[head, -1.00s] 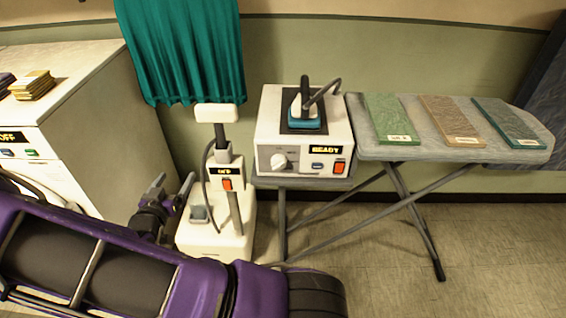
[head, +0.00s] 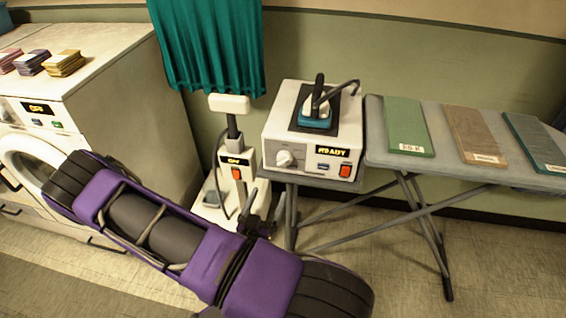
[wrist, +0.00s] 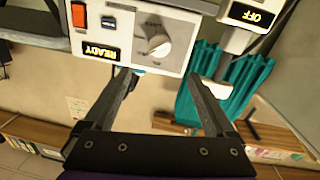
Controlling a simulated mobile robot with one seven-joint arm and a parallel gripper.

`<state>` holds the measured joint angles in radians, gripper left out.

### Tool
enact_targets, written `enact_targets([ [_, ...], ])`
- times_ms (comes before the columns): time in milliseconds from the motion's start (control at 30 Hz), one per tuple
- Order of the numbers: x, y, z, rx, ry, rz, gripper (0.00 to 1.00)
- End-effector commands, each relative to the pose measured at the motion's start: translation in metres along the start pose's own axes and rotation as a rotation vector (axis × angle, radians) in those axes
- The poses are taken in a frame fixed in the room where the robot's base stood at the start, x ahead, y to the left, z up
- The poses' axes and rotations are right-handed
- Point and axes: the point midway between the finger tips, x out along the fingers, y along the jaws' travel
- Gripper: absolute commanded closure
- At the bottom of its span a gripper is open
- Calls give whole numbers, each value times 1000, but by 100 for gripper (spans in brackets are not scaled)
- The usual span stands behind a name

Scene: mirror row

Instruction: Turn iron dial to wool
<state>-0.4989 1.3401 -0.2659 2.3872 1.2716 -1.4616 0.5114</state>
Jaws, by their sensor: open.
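The blue-and-white iron (head: 316,117) rests upright on top of the station. My gripper (head: 264,208) is in front of and below the station, partly hidden by my arm. In the wrist view my gripper (wrist: 160,78) is open and empty, its fingers apart, with the dial visible beyond the gap.
A white steamer (head: 229,104) with an OFF display stands left of the station, under a teal garment (head: 210,45). An ironing board (head: 378,130) with green, brown and teal panels is at right. A white washer (head: 90,80) is at far left.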

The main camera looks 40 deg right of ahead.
Motion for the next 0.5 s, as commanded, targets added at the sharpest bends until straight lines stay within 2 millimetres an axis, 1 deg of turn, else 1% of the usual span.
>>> enact_targets([
  [33, 12, 1, -1, 1, 2, 4, 10],
  [100, 28, 2, -2, 0, 3, 5, 10],
  [400, 93, 1, -2, 1, 3, 3, 10],
  [500, 111, 1, -1, -1, 2, 2, 10],
])
